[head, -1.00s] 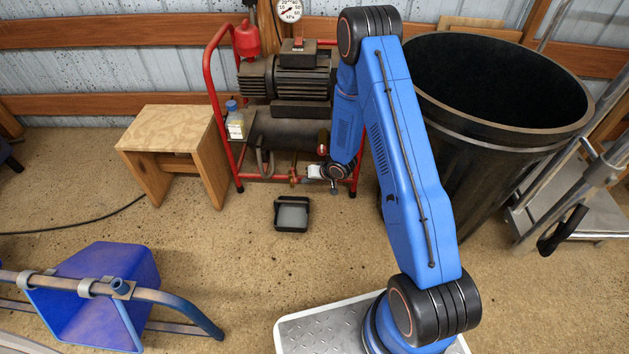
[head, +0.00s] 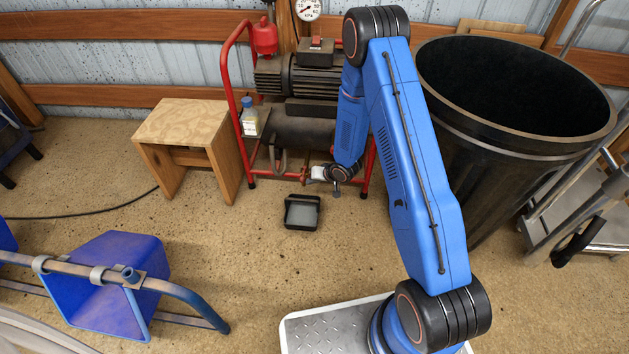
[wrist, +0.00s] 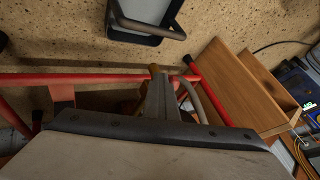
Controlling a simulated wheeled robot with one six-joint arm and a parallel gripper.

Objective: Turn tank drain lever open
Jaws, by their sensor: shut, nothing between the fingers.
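The compressor's dark tank (head: 300,133) sits low in a red tube frame (head: 229,85), under the motor. My gripper (head: 314,173) is at the lower right of the tank, near the frame's bottom rail. In the wrist view my gripper (wrist: 157,78) shows narrow grey fingers, shut and empty. A small brass-coloured fitting (wrist: 153,68) shows at the fingertips; I cannot tell whether it is the drain lever or whether the fingers touch it. The lever's position is not clear in either view.
A black-rimmed grey pan (head: 302,212) lies on the floor before the frame. A wooden stool (head: 182,125) stands left, a large black bin (head: 470,150) right. A blue bucket-like container (head: 118,280) is at lower left.

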